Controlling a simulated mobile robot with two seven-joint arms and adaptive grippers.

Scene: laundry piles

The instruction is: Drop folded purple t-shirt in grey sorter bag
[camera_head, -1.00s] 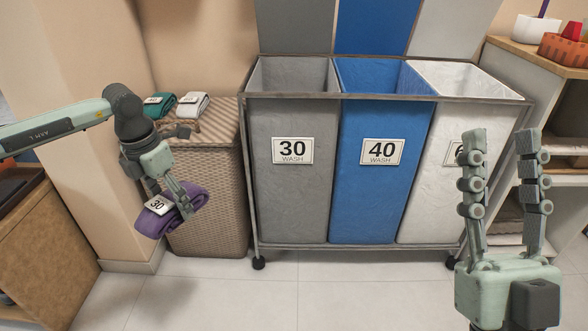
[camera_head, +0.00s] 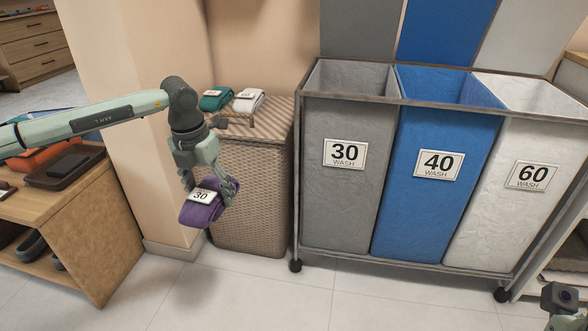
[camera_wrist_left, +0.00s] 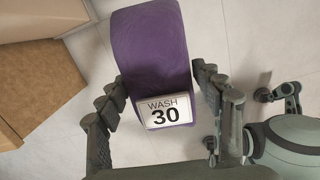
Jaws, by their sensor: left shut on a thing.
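The folded purple t-shirt (camera_head: 203,207) carries a white "30" tag. My left gripper (camera_head: 212,190) is shut on it and holds it in the air in front of the wicker hamper. In the left wrist view the purple t-shirt (camera_wrist_left: 152,60) sits between the two fingers of the left gripper (camera_wrist_left: 160,100), its "WASH 30" label facing the camera. The grey sorter bag (camera_head: 345,190), labelled "30 WASH", stands to the right of the gripper, its top open. Only a small part of my right gripper shows at the lower right edge; its fingers are largely cut off.
The blue "40" bag (camera_head: 437,190) and white "60" bag (camera_head: 520,195) share the wheeled frame with the grey bag. A wicker hamper (camera_head: 250,195) with folded green (camera_head: 216,99) and white (camera_head: 249,101) items on top stands left of it. A wooden shelf (camera_head: 95,215) is at left.

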